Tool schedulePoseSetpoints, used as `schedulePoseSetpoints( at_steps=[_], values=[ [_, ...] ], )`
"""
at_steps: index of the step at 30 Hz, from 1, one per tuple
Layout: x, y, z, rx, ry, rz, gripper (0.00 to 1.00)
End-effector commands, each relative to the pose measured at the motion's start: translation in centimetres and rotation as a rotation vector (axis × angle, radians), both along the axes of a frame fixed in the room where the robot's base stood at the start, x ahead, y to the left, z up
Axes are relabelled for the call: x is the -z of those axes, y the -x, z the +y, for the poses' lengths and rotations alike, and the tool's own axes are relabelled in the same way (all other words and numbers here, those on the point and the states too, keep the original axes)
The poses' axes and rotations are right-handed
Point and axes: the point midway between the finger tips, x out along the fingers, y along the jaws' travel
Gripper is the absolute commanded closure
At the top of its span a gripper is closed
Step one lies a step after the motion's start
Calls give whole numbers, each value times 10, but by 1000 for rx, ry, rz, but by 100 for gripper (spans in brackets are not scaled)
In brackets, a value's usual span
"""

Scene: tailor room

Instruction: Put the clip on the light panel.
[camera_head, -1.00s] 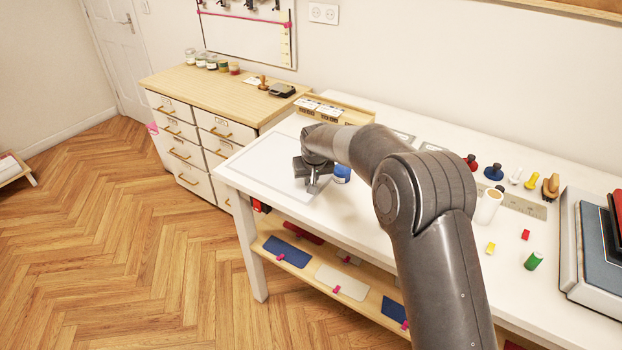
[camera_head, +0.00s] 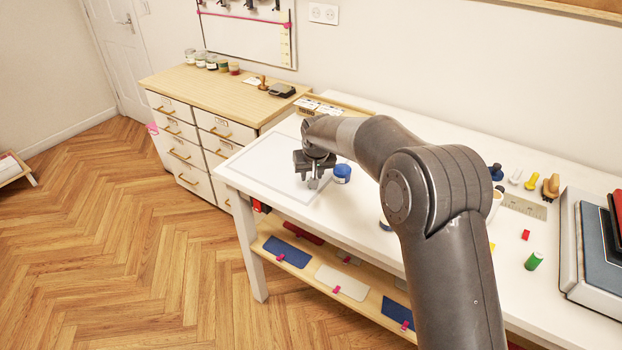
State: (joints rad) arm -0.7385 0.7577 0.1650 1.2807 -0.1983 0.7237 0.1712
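The light panel (camera_head: 262,165) is a flat pale rectangle with a thin grey outline, lying on the left end of the white table. My gripper (camera_head: 313,184) points down over the panel's right part, left of a blue-lidded jar (camera_head: 342,173). The fingers are small and dark, so I cannot tell how far apart they are, whether they hold a clip, or whether they touch the panel. I cannot make out a separate clip on the panel. Small pink clips show on the fabric swatches on the lower shelf, one on the blue swatch (camera_head: 287,252).
A stack of folded fabrics (camera_head: 590,245) stands at the right end. My arm hides the table's middle. A wooden-topped drawer cabinet (camera_head: 210,85) stands behind left.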

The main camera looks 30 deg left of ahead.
Motion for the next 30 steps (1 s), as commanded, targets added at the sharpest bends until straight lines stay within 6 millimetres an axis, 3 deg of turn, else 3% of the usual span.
schedulePoseSetpoints(
  at_steps=[3,10,15,25,28,30],
  values=[
    [-27,7,-7,0,-2,-2,67],
    [-66,19,-19,1,-2,-1,67],
    [-79,23,-23,1,-1,1,67],
    [-83,23,-27,4,0,0,67],
    [-96,19,-46,22,1,-8,67],
    [-111,14,-71,48,3,-16,67]
  ],
)
